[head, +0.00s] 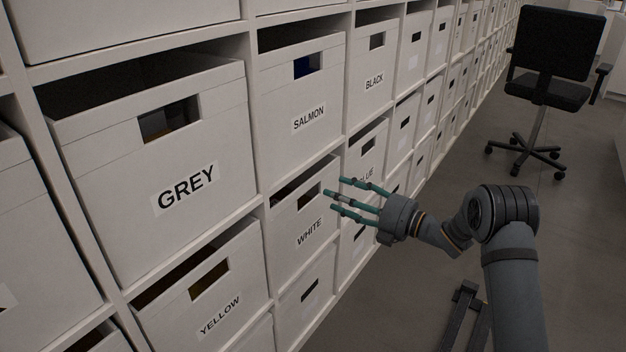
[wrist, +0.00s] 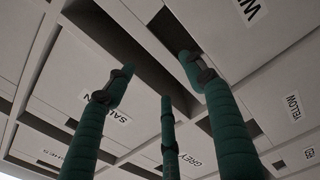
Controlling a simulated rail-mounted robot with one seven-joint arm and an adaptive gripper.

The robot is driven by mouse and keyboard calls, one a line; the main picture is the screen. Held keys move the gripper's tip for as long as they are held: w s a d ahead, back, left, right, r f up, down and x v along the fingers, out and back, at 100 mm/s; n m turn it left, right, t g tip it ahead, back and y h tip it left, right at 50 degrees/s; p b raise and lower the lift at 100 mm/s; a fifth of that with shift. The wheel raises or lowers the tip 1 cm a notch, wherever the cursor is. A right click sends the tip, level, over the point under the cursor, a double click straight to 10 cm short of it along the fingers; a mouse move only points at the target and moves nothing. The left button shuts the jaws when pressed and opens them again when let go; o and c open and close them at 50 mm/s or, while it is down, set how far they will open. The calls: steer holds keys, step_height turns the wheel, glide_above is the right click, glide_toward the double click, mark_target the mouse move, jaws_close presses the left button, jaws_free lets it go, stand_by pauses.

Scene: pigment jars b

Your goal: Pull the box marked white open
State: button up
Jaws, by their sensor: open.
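The white box (head: 290,248) sits in its shelf bay below the salmon box, its label and dark handle hole (head: 308,197) facing out. A dark gap shows above its front wall. My gripper (head: 333,194) is open, with its green fingers pointing at the box front just right of the handle hole. In the wrist view the white box (wrist: 225,45) is at the upper right, its label cut off by the edge. One finger of my gripper (wrist: 150,82) overlaps the handle hole there; I cannot tell whether it is inside or in front. No finger visibly grips the box.
Boxes around it are salmon (head: 305,90) above, grey (head: 165,150) at left, yellow (head: 205,290) below left, and blue (head: 368,150) and black (head: 376,65) to the right. An office chair (head: 545,85) stands at the back right. The floor (head: 440,235) beside the shelf is mostly clear.

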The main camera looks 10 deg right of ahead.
mark_target(309, 183)
steer(key=b+x, duration=0.1)
steer(key=x, duration=0.9)
steer(key=shift+w+b, duration=0.2)
steer(key=shift+b, duration=0.15)
steer(key=shift+c, duration=0.6)
steer(key=c, duration=1.1)
jaws_close()
